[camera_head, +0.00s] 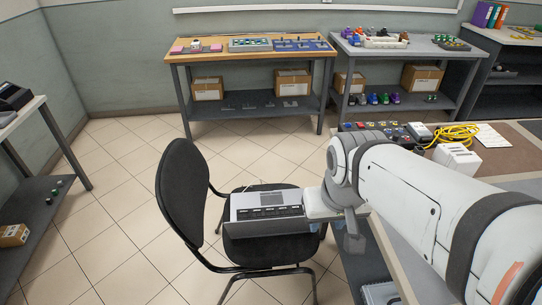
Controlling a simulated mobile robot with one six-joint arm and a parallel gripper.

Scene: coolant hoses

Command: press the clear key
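No key marked clear can be made out from here. A grey box-like device (268,207) with a dark front strip and small pale marks shows over the seat of the black chair (183,190). I cannot tell whether it lies on the seat or is joined to my arm. The end of my arm (343,200) is just right of this device, and its fingers cannot be made out. A dark device (14,97) stands on the table at the left edge, partly cut off; its keys are too small to read.
A wooden-topped bench (185,57) with panels and a grey bench (390,52) stand along the back wall. A table at right holds a yellow cable (456,135) and a white box (457,158). The tiled floor (120,180) is clear between chair and left table (28,112).

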